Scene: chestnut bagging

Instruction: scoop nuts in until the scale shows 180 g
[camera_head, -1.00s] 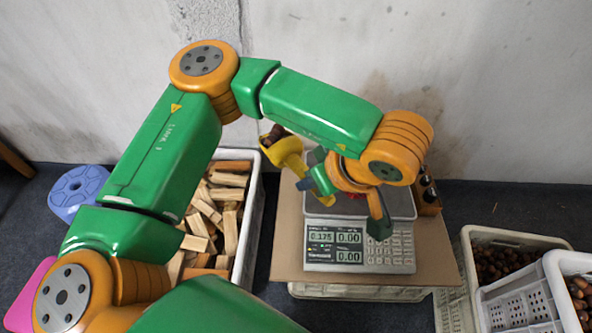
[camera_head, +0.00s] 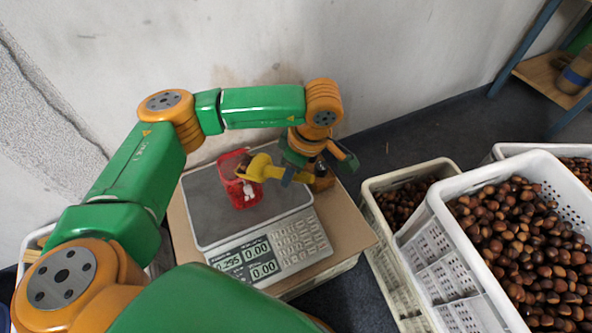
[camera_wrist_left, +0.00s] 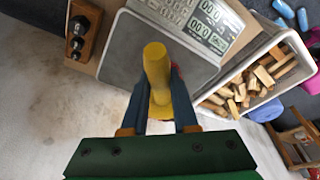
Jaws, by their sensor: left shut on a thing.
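My left gripper (camera_head: 287,176) is shut on the handle of a yellow scoop (camera_head: 262,167). The scoop reaches left to the mouth of a red bag (camera_head: 243,194), with dark brown at its tip that looks like nuts. The bag stands on the dark plate of the scale (camera_head: 210,205). The scale's display (camera_head: 240,258) is small; its first figure looks like 0.295. In the left wrist view the yellow scoop (camera_wrist_left: 156,70) lies between the fingers (camera_wrist_left: 160,115) and hides most of the bag. My right gripper is not in view.
A white crate of chestnuts (camera_head: 437,200) stands at the right, beside a lower crate of darker nuts (camera_head: 372,197). A wooden block with weights (camera_wrist_left: 85,32) is beside the scale. A bin of wood blocks (camera_wrist_left: 293,45) is on the scale's other side.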

